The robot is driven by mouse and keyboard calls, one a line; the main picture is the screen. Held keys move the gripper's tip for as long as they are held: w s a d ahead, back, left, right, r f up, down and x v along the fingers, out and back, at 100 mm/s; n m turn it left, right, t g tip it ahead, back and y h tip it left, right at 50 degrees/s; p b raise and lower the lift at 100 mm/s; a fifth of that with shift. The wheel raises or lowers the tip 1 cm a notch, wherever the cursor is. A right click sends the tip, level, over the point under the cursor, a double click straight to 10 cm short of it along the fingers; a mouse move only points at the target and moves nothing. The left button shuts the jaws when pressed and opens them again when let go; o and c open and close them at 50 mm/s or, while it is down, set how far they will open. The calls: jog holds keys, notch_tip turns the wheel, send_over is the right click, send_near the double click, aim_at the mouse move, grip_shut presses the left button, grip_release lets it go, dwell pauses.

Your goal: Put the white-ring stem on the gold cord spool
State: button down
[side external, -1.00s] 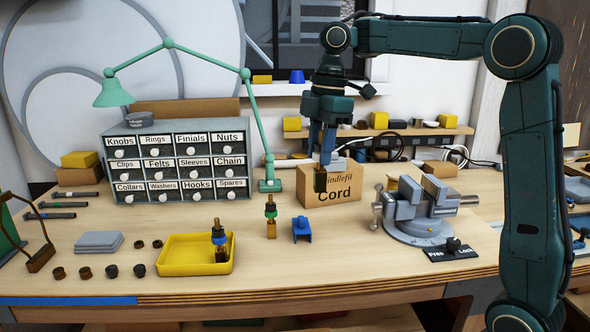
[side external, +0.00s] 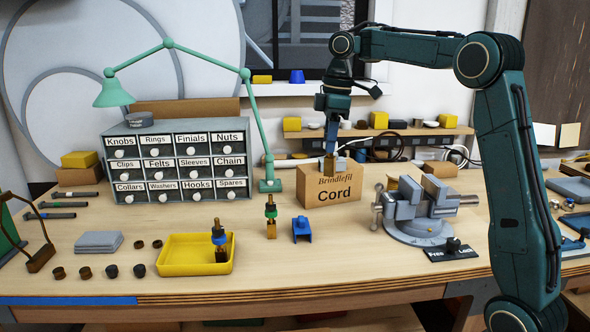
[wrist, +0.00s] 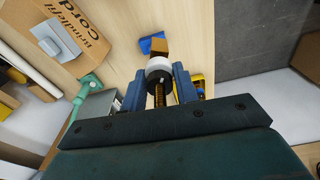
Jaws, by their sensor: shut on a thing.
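My gripper (side external: 330,150) is near the cardboard Cord box, above the bench. In the wrist view its two blue fingers (wrist: 159,90) are shut on the white-ring stem (wrist: 159,63). That stem has a gold threaded rod, a black collar, a white ring and a brown block at its far end.
The Cord box (side external: 340,187) stands below and beside my gripper. A grey vise (side external: 425,205) is to its right. A blue holder (side external: 302,229), a standing stem (side external: 270,217) and a yellow tray (side external: 170,262) with another stem (side external: 219,241) are in front. Bench front centre is clear.

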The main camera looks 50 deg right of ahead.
jog(key=s+d+f+m, duration=0.2)
jog(key=d+m, duration=0.3)
jog(key=d, duration=0.7)
jog(key=s+d+f+m+h, duration=0.1)
jog(key=s+d+f+m, duration=0.1)
jog(key=d+m, duration=0.4)
jog(key=s+d+f+m, duration=0.2)
jog(key=d+m, duration=0.4)
jog(key=d, duration=1.1)
jog(key=shift+s+d+f+h, duration=0.2)
jog(key=shift+d+f+h, duration=0.15)
jog(key=shift+f, duration=0.45)
jog(key=shift+a, duration=0.1)
jog(key=shift+f, duration=1.45)
jog(key=shift+f, duration=0.1)
jog(key=c, duration=1.1)
grip_release()
jog(key=shift+f, duration=0.1)
jog(key=shift+o, duration=0.2)
